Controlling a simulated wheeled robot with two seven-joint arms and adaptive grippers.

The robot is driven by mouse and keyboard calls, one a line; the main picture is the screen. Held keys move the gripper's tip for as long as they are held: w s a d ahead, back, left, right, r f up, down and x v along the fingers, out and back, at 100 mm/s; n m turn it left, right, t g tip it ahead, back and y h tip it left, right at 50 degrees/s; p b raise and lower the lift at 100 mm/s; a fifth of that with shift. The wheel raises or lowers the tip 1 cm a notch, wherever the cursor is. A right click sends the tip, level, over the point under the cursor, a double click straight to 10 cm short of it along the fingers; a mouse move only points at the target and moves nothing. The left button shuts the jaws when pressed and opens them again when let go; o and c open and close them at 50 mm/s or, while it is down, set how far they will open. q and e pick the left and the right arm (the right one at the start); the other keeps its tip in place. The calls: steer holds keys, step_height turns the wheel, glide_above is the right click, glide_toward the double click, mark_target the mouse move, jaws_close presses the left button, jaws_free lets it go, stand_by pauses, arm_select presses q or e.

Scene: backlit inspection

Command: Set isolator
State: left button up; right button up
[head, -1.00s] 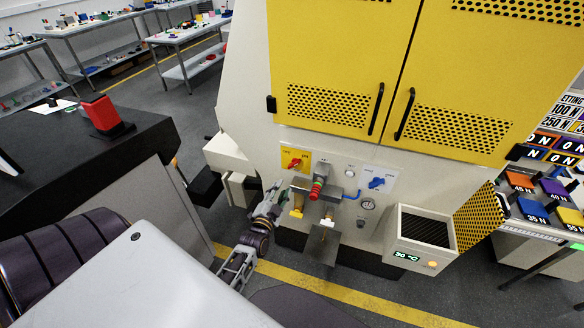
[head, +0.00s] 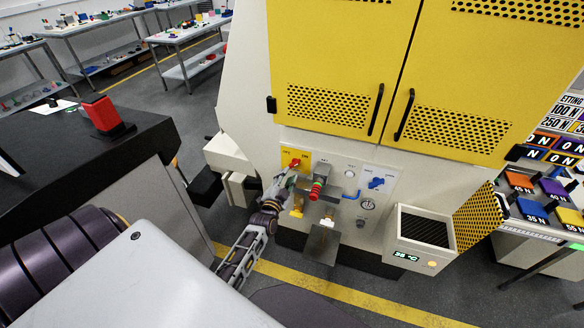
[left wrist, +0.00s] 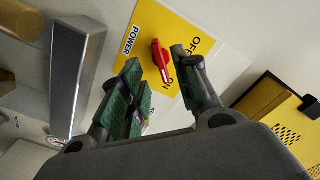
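The isolator is a red rotary handle (head: 295,163) on a yellow plate (head: 304,156) at the left of the machine's lower panel. In the left wrist view the red handle (left wrist: 162,62) stands out from the yellow plate (left wrist: 186,32), marked POWER, OFF and ON. One end of the handle lies near ON; its exact setting is hard to read. My left gripper (head: 287,179) is just below the handle in the head view. In the left wrist view its fingers (left wrist: 156,72) are apart, one on each side of the handle, with no clear contact. My right gripper is out of view.
A red-tipped valve (head: 317,188) with brass and steel parts juts out just right of my left gripper. A blue knob (head: 376,183) and gauge (head: 368,204) sit further right. Yellow doors (head: 335,70) are above.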

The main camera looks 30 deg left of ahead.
mark_target(292, 167)
arm_select(q)
steer(key=shift+x, duration=3.15)
steer(key=shift+c, duration=0.5)
jaws_close()
